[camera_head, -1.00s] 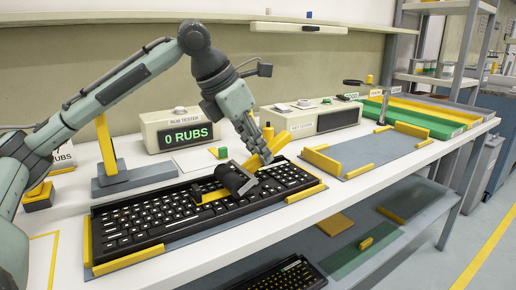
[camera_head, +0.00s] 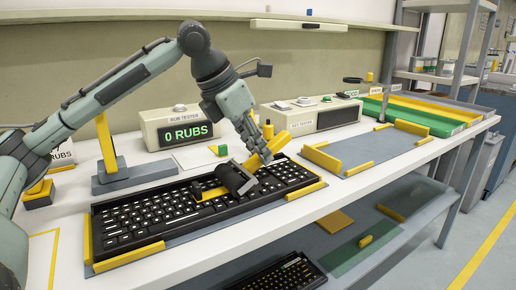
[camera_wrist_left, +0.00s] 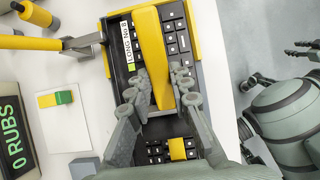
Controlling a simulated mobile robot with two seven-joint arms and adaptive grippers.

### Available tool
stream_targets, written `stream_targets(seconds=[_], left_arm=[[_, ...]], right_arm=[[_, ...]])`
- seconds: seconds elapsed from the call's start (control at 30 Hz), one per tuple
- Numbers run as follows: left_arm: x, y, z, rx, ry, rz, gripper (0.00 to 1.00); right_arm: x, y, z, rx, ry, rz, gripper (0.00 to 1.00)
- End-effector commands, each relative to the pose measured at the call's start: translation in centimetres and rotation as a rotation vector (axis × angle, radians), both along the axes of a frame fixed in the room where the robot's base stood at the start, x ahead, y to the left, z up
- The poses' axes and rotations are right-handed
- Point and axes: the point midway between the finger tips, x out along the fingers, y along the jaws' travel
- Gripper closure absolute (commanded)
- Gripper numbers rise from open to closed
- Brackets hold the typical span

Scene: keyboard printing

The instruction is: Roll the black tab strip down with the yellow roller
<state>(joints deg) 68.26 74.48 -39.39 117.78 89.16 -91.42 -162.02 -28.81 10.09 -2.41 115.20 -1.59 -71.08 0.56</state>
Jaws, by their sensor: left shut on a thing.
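The yellow roller has a yellow handle (camera_wrist_left: 150,45) and a dark cylinder (camera_head: 236,179), which is over the black keyboard (camera_head: 150,218) right of its middle. My left gripper (camera_head: 262,150) is shut on the handle, and its two fingers (camera_wrist_left: 160,88) flank it in the left wrist view. A small yellow piece (camera_head: 212,194) shows on the keys just left of the cylinder; it also shows in the left wrist view (camera_wrist_left: 177,149). I cannot tell the black tab strip apart from the black keys and roller. Whether the cylinder touches it is not clear.
Yellow guides (camera_head: 128,257) edge the keyboard. Behind it stand the rub tester (camera_head: 180,127), reading 0 RUBS, and a second tester (camera_head: 310,116). A grey stand with a yellow post (camera_head: 107,150) is at back left. A grey mat (camera_head: 375,148) with yellow rails lies to the right.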

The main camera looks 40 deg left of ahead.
Motion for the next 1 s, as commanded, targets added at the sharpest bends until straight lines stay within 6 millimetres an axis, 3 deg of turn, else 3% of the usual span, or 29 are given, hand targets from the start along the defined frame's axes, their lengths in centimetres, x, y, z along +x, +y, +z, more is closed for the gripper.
stream_targets(seconds=[1.0], left_arm=[[-1.7,0.7,-0.3,0.001,0.006,0.0,1.0]], right_arm=[[0.0,0.0,-0.2,0.0,0.0,0.0,0.6]])
